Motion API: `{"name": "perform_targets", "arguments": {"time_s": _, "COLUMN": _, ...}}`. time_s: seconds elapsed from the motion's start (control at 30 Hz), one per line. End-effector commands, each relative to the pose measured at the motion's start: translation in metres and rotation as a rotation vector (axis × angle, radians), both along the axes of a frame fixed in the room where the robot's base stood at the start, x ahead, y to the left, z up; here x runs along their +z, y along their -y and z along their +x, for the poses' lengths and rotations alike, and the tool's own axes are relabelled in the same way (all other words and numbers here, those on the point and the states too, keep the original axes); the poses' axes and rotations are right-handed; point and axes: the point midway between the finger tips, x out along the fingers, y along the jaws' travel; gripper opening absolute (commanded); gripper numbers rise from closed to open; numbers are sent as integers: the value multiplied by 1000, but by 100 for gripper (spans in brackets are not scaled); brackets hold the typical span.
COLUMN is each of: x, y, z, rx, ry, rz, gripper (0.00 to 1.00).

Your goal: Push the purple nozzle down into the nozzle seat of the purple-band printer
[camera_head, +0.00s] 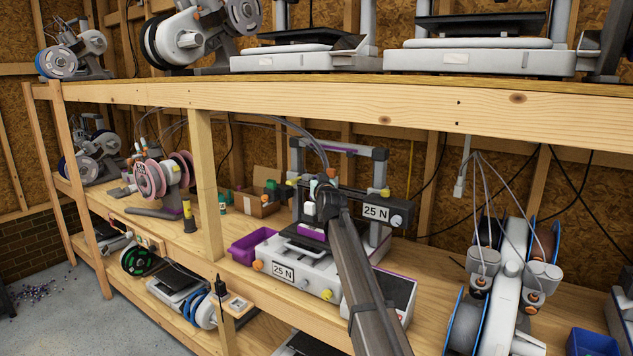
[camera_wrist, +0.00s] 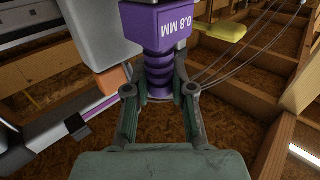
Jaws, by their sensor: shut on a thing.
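The purple-band printer (camera_head: 338,150) stands on the lower shelf, with a purple strip on its top bar and "25 N" labels on its front and side. My gripper (camera_head: 326,194) is at its print head, with my arm reaching in from the lower right. A pale grey block (camera_wrist: 98,35) with an orange part is close beside the nozzle. The nozzle seat cannot be made out, so I cannot tell how the nozzle sits relative to it.
A yellow lever-like piece (camera_wrist: 222,40) is beside the nozzle. A purple bin (camera_head: 243,250) stands left of the printer, and a spool unit (camera_head: 500,285) stands to its right. The upper shelf beam (camera_head: 300,105) runs above. Cables and tubes hang behind the printer.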

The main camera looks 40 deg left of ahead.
Motion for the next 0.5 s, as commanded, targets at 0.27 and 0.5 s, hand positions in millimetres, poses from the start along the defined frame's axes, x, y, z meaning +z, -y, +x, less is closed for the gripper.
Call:
{"name": "perform_targets", "arguments": {"time_s": 0.27, "x": -4, "y": 0, "z": 0, "rx": 0, "ry": 0, "rz": 0, "gripper": 0}}
{"name": "perform_targets", "arguments": {"time_s": 0.5, "x": -10, "y": 0, "z": 0, "rx": 0, "ry": 1, "rz": 1, "gripper": 0}}
